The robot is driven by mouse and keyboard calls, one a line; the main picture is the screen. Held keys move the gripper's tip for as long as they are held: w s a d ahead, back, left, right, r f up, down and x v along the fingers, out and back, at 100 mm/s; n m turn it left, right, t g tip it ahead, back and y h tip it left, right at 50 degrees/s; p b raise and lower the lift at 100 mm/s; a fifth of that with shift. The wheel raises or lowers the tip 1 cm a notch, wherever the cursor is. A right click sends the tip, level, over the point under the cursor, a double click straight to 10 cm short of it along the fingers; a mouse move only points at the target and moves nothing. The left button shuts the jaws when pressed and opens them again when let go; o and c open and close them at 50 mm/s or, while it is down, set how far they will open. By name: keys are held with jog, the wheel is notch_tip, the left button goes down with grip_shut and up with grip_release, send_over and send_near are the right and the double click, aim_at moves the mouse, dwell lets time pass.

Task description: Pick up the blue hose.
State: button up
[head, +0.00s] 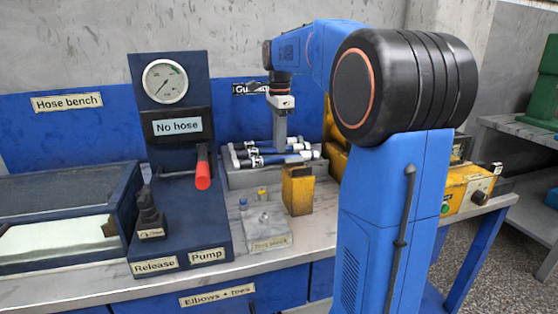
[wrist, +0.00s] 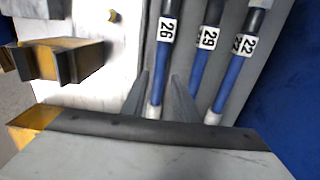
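Several blue hoses with dark and white ends and white number tags lie side by side in a grey tray (head: 235,181) on the bench. In the wrist view the tags read 26, 29 and 22: hose 26 (wrist: 158,75), hose 29 (wrist: 198,70) and hose 22 (wrist: 230,82). My gripper (wrist: 159,78) is open, its two grey fingers on either side of hose 26 near its white end. I cannot tell whether they touch it or how high they are. In the head view my gripper (head: 279,150) points down over the hoses and partly hides them.
A yellow block (head: 298,190) stands in front of the tray. A pump panel (head: 180,225) with a gauge (head: 165,81), a red-handled lever (head: 202,172) and a "No hose" sign is left. A lidded case (head: 60,195) lies farther left. My arm hides part of the right side.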

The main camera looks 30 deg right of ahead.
aim_at(277, 159)
jog(key=shift+f, duration=2.15)
grip_shut()
